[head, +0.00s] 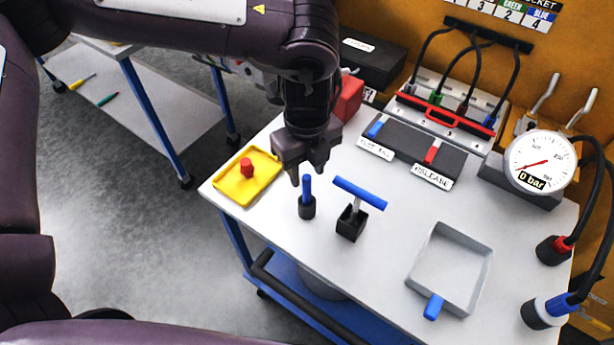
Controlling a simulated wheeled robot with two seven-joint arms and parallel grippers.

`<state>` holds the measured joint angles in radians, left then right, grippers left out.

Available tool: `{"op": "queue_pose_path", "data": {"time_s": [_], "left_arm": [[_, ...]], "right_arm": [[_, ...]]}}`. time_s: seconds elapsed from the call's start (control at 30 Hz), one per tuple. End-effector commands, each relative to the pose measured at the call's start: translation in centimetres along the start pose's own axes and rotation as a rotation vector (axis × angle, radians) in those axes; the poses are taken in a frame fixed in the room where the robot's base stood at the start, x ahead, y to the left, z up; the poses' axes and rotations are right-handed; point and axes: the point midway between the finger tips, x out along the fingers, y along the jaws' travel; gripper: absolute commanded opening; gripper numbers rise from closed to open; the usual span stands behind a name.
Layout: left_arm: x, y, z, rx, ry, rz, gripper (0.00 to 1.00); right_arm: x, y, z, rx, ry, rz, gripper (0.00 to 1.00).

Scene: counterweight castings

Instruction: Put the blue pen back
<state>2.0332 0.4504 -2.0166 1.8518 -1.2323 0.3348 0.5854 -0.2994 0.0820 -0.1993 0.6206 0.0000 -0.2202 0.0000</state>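The blue pen (307,188) stands upright in a small round dark holder (307,208) on the white tabletop, between the yellow tray and the black square holder. My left gripper (308,179) points down right over the pen. Its two fingers are apart, one on each side of the pen's top, with a visible gap. I cannot tell whether a finger touches it. My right gripper is not in view.
A blue T-handle (360,193) stands in a black square holder (351,223) close on the right. A yellow tray (228,187) with a red knob (246,168) lies left. A grey tray (480,254), a pressure gauge (540,161) and hoses stand right. The front middle is clear.

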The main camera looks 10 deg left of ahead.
Motion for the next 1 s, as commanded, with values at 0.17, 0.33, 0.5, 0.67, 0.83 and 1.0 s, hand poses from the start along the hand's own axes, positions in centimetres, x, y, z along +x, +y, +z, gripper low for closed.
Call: {"op": "queue_pose_path", "data": {"time_s": [0.17,0.33,0.5,0.67,0.83,1.0], "left_arm": [[-3.9,-0.1,0.1,0.000,-0.002,-0.006,0.38],[-7.1,-0.1,0.0,0.000,-0.001,-0.004,0.38],[-8.8,-0.1,0.0,0.001,-0.001,-0.002,0.38],[-9.1,0.0,0.0,0.001,0.000,-0.001,0.38],[-9.1,0.0,0.0,0.001,0.000,-0.001,0.38],[-9.1,0.0,0.0,0.001,0.000,-0.001,0.38]], "right_arm": [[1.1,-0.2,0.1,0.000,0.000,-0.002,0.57],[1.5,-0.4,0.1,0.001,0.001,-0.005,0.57],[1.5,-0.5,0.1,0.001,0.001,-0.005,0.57],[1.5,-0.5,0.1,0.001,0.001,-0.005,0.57],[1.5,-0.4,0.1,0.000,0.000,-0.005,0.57],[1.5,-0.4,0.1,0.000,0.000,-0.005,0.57]]}}
